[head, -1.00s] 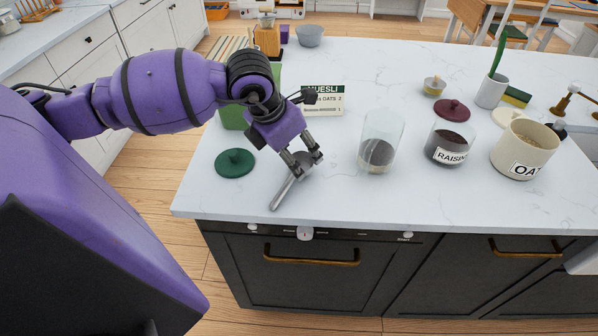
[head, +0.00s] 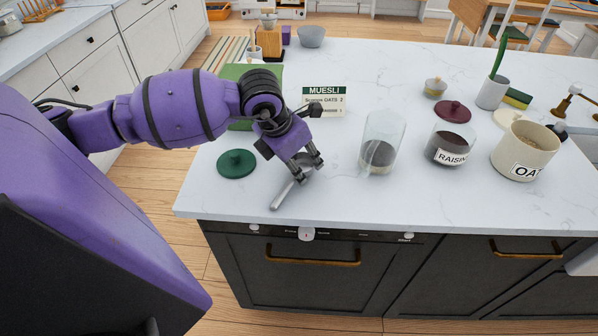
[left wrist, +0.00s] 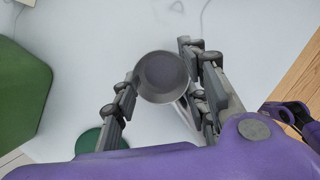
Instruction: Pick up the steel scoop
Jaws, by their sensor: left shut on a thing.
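The steel scoop (head: 283,195) is at the left part of the white counter, its handle pointing toward the front edge. My left gripper (head: 308,165) is shut on it near the bowl end. In the left wrist view the scoop's round bowl (left wrist: 162,76) shows between the two fingers of my left gripper (left wrist: 163,95), with the handle running down beside the right finger. The fingers partly hide the scoop in the head view. I cannot tell whether it is clear of the counter. My right gripper is not in view.
A dark green lid (head: 237,163) lies left of the scoop. A glass jar (head: 381,140) stands to the right, then a raisins jar (head: 449,140) and an oats canister (head: 524,150). A muesli card (head: 325,98) stands behind, near a green object (head: 240,72). The counter's front edge is close.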

